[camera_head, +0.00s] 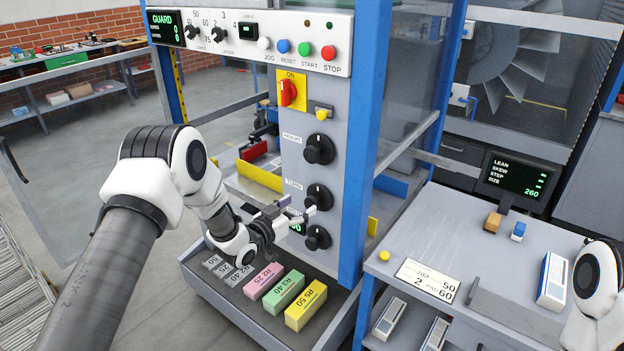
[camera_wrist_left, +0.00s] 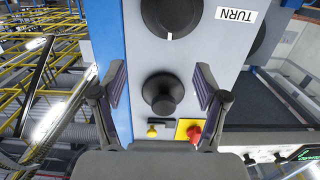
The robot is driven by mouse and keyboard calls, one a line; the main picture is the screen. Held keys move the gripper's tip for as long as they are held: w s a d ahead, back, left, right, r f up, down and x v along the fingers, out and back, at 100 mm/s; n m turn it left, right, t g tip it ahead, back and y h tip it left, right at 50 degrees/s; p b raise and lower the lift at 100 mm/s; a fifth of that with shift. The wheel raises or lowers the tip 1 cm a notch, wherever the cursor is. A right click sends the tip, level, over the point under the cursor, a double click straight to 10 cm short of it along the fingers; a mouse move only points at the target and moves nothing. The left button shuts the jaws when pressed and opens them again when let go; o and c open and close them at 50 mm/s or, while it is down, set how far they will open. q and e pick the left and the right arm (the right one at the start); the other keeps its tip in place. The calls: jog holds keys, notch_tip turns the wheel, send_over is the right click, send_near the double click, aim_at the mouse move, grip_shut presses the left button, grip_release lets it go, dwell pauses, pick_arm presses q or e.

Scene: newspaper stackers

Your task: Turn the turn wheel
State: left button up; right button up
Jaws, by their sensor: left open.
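The turn wheel (camera_head: 318,196) is a round black knob, the middle of three in a column on the grey panel. In the left wrist view, upside down, the turn wheel (camera_wrist_left: 170,14) is cut off at the top edge beside its TURN label. A white mark shows on its rim. My left gripper (camera_head: 292,216) is open and empty, low in front of the panel. In the left wrist view its fingers (camera_wrist_left: 162,88) flank the upper black knob (camera_wrist_left: 162,94) in the picture; I cannot tell their depth from it. My right gripper is out of view.
A red switch on yellow (camera_head: 288,92) and a yellow button (camera_head: 321,114) sit above the knobs. A lower knob (camera_head: 317,238) is close under the turn wheel. Coloured blocks (camera_head: 284,291) lie below. A blue post (camera_head: 364,150) stands right of the panel.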

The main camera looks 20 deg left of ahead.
aim_at(310, 204)
pick_arm(q)
jog(key=shift+m+t, duration=0.3)
jog(key=shift+t, duration=0.2)
jog(key=w+f+b, duration=0.2)
jog(key=b, duration=0.1)
jog(key=w+f+b, duration=0.1)
jog(key=shift+w+a+f+b, duration=0.15)
jog(key=shift+a+f+b, duration=0.1)
jog(key=shift+f+b, duration=0.15)
jog(key=x, duration=0.4)
jog(key=shift+w+f, duration=0.35)
jog(key=shift+w+d+r, duration=0.1)
jog(key=shift+w+d, duration=0.05)
jog(key=shift+w, duration=0.05)
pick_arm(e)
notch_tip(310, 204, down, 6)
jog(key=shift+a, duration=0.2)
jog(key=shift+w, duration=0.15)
pick_arm(q)
jog(key=c, duration=1.1)
